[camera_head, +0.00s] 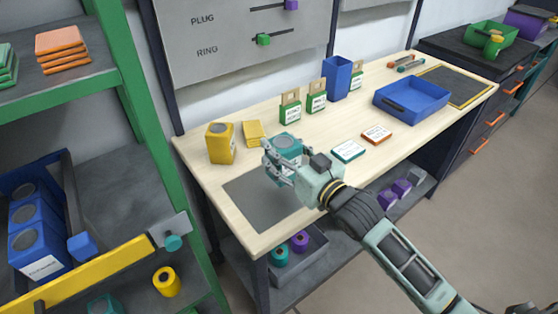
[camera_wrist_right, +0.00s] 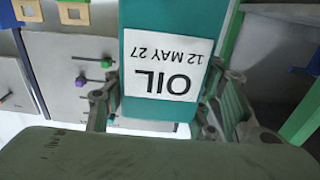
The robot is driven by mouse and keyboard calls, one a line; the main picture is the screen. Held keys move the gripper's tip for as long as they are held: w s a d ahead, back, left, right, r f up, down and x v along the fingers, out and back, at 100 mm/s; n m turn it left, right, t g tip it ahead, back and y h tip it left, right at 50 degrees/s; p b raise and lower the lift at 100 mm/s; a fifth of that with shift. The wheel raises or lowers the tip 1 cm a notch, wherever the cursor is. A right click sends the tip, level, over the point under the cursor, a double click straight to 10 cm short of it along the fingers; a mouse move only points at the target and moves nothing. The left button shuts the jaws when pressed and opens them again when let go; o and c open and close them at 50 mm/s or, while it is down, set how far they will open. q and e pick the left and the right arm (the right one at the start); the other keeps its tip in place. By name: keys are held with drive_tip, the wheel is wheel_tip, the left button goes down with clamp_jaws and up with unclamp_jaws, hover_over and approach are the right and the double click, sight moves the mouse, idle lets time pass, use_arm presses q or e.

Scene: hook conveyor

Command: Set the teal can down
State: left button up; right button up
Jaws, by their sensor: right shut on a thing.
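The teal can (camera_head: 288,146) is held in my right gripper (camera_head: 284,162), whose fingers are shut around its sides. It appears over the far right part of the dark grey mat (camera_head: 258,205) at the left end of the wooden workbench (camera_head: 190,148). How much gap is under it cannot be told. In the right wrist view the teal can (camera_wrist_right: 165,112) sits between the fingers, its white label reading "OIL 12 MAY 27" upside down. My left gripper is not in view.
A blue tray (camera_head: 411,98) and blue bin (camera_head: 337,78) are farther right. The mat's near part is clear.

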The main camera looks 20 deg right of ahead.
drive_tip(key=shift+w+a+f, duration=0.25)
drive_tip(key=shift+w+f, duration=0.05)
drive_tip(key=shift+w, duration=0.35)
drive_tip(key=shift+f, duration=2)
drive_tip(key=shift+f, duration=0.1)
drive_tip(key=o, duration=1.5)
drive_tip(key=shift+s+f, duration=0.1)
drive_tip(key=shift+o, duration=0.2)
drive_tip(key=shift+s, duration=0.1)
drive_tip(key=b+v, duration=0.1)
drive_tip(key=v, duration=1)
drive_tip(key=shift+s+d, duration=0.1)
drive_tip(key=shift+s, duration=0.25)
